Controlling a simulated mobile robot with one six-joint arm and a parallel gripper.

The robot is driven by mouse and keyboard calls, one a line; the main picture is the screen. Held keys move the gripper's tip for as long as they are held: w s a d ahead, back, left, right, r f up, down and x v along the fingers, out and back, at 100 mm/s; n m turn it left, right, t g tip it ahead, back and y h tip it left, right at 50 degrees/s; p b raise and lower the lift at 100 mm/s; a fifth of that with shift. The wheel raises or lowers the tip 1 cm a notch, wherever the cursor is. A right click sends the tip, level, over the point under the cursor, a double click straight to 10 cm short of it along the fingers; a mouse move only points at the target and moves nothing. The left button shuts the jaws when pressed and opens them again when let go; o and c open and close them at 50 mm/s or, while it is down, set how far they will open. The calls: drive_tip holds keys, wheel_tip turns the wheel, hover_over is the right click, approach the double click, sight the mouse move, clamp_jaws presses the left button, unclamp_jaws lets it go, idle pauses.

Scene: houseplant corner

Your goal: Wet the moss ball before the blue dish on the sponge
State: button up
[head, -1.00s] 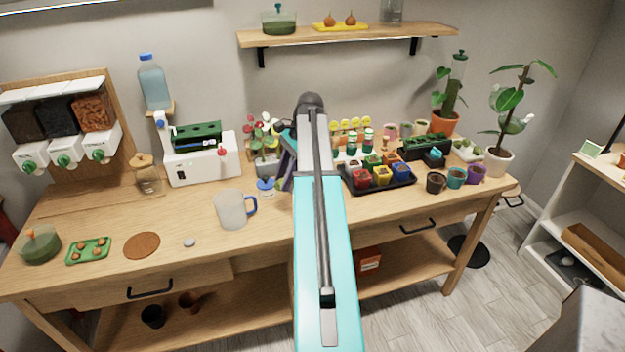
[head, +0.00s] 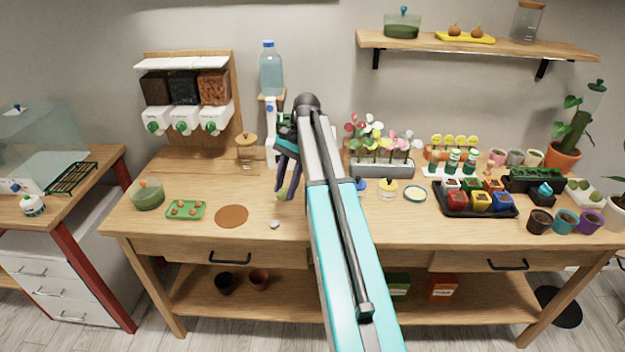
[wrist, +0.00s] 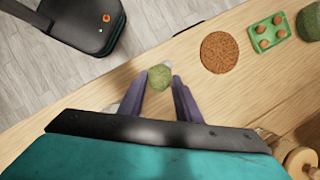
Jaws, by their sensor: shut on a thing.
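The moss ball (wrist: 159,76), round and green, sits between the fingertips of my gripper (wrist: 158,80) in the wrist view. My gripper is shut on it. In the head view the gripper (head: 286,192) points down over the bench, left of the middle, with the moss ball (head: 281,195) at its tips. A small blue thing (head: 361,185) shows just right of my arm, partly hidden; I cannot tell whether it is the blue dish. I cannot make out a sponge. My arm covers the bench behind it.
A small grey disc (head: 275,224) is near the front edge. A jar (head: 247,153) stands behind. Flowers (head: 382,145) and seedling pots (head: 480,199) fill the right.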

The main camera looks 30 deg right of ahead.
drive_tip(key=a+f+n+g+b, duration=0.1)
drive_tip(key=a+f+n, duration=0.2)
drive_tip(key=a, duration=1.1)
drive_tip(key=shift+a+f+n+g, duration=0.15)
drive_tip(key=shift+a+n+g, duration=0.15)
drive_tip(key=shift+n, duration=0.2)
drive_tip(key=shift+w, duration=0.15)
drive_tip(key=shift+a, duration=0.15)
